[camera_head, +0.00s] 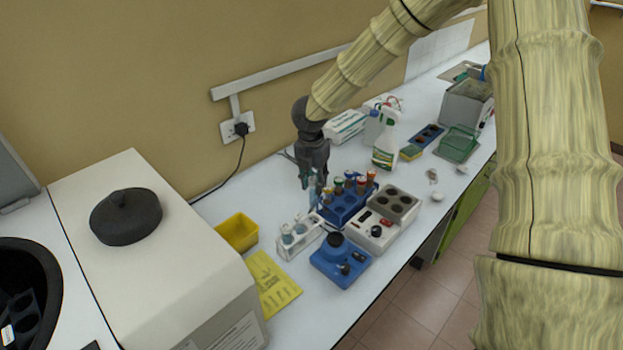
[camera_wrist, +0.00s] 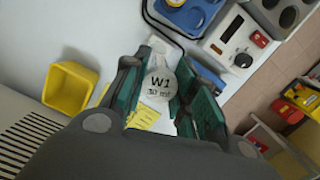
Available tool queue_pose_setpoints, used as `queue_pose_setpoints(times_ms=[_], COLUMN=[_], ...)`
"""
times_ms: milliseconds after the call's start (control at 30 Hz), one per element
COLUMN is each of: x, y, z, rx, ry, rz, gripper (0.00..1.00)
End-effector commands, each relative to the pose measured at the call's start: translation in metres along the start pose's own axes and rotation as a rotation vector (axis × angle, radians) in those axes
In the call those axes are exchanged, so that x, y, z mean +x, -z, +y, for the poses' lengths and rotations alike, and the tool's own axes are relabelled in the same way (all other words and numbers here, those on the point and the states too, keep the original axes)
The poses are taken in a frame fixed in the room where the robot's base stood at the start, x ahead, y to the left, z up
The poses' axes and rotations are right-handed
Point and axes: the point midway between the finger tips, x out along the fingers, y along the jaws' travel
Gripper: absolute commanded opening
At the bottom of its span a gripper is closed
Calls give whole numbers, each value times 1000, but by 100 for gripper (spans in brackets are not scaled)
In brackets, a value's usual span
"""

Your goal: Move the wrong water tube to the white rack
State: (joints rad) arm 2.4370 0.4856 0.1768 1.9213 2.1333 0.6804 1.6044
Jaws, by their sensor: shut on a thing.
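My gripper (camera_head: 312,178) is shut on a tube (camera_head: 313,192), with the fingers on both sides of it. In the wrist view, my gripper (camera_wrist: 160,98) shows the tube's round pale top (camera_wrist: 159,84), marked W1 with a smaller blurred line below. The tube appears upright, by the left edge of the blue rack (camera_head: 338,212) and behind the white rack (camera_head: 303,243). The white rack holds clear tubes (camera_head: 288,238). The blue rack holds several tubes with coloured caps (camera_head: 361,184). The tube's lower end is hard to make out.
A blue device (camera_head: 341,262) stands in front of the racks, and a white heater block (camera_head: 378,232) is to the right. A yellow bin (camera_head: 238,232) and a yellow sheet (camera_head: 272,283) lie left. A large beige machine (camera_head: 165,260) fills the left.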

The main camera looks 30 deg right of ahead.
Motion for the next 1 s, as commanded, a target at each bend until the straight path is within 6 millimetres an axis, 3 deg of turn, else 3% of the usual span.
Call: queue_pose_setpoints(times_ms=[1000], x=[80], y=[10], z=[1], rx=[-2], ry=[1], rz=[0], gripper=[6])
